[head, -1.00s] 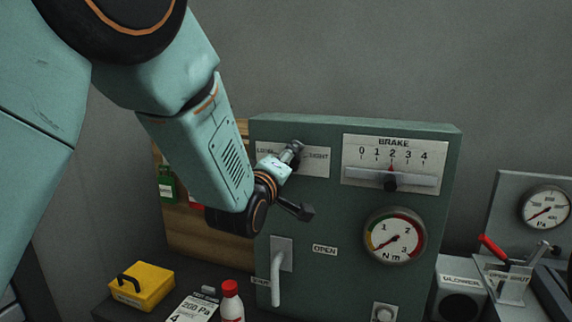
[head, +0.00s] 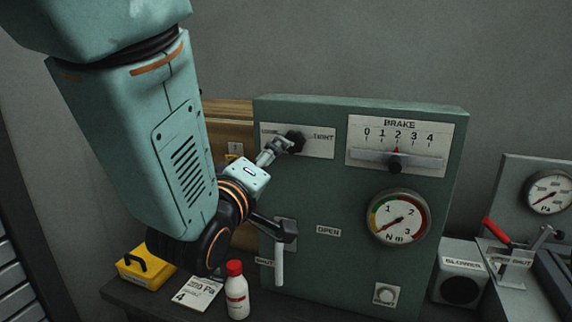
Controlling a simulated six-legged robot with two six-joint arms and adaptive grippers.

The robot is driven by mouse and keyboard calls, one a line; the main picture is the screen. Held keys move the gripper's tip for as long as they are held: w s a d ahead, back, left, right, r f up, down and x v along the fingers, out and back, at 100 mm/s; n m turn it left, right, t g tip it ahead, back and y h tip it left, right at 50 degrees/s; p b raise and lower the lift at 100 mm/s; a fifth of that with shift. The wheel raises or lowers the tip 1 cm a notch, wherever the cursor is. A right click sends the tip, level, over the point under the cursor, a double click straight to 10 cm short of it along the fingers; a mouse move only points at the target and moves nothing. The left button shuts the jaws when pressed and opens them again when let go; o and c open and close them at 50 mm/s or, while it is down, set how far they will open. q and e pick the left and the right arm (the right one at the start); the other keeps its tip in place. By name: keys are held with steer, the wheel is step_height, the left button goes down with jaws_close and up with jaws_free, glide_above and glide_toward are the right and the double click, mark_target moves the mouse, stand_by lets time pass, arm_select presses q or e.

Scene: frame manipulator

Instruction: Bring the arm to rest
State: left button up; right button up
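My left gripper (head: 276,149) reaches up and right from my wrist in front of the green panel (head: 370,281). Its tip lies at or just beside the dark knob (head: 297,140) on the plate marked TIGHT. I cannot tell whether it touches the knob, and its fingers overlap, so their opening is unclear. My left arm fills the left side of the head view. My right gripper is out of view.
The panel carries a BRAKE slider (head: 396,167) near 2 and an Nm gauge (head: 397,218). A white bottle (head: 237,296), a card (head: 197,294) and a yellow box (head: 143,273) stand below. A blower box (head: 460,283) and red-handled lever (head: 496,231) are at right.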

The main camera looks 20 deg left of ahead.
arm_select(q)
steer(key=shift+s, duration=0.15)
steer(key=s+a+f+m+g+b, duration=0.1)
steer(key=s+f+m+g+b, duration=0.25)
steer(key=f, duration=0.85)
steer(key=s+a+f+m+g+b, duration=0.1)
steer(key=s+f+m+g+b, duration=0.2)
steer(key=f, duration=0.8)
steer(key=s+a+f+m+g+b, duration=0.1)
steer(key=s+f+m+g, duration=0.25)
steer(key=f, duration=0.85)
steer(key=s+f+m+g+b, duration=0.1)
steer(key=s+f+g+b, duration=0.7)
steer(key=s+f, duration=1.7)
step_height(320, 180, down, 3)
steer(key=shift+s+a+f+y+b, duration=0.15)
steer(key=shift+y+b, duration=0.15)
steer(key=shift+b, duration=0.65)
